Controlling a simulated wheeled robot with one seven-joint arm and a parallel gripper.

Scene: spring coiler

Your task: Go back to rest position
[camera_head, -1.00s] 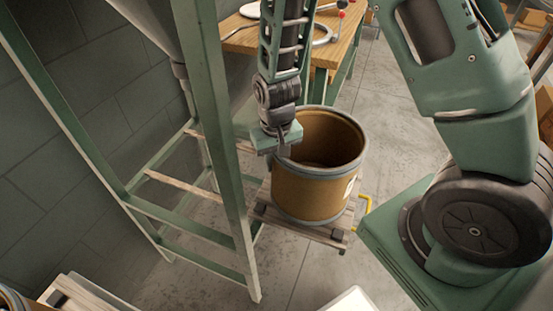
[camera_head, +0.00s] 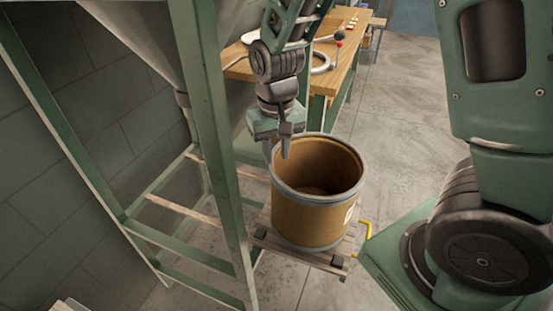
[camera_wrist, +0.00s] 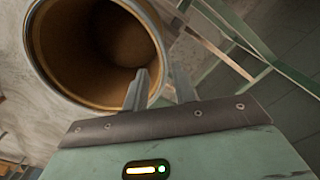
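My gripper (camera_head: 277,155) points down just above the left rim of the brown drum. Its two fingers stand apart with nothing between them. In the wrist view, the gripper (camera_wrist: 160,80) also shows parted, empty fingers in front of the drum's rim. The open-topped drum (camera_head: 308,220) has grey metal rims and stands upright; the visible part of its inside looks empty. It also shows in the wrist view (camera_wrist: 50,60) at upper left. Whether the fingers touch the rim is hard to tell.
The drum stands on a low wooden dolly (camera_head: 300,252) with a yellow handle (camera_head: 366,236). A green steel frame (camera_head: 215,150) under a grey hopper (camera_head: 148,38) stands close at left. A wooden workbench (camera_head: 346,48) is behind. Bare floor (camera_head: 400,120) lies to the right.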

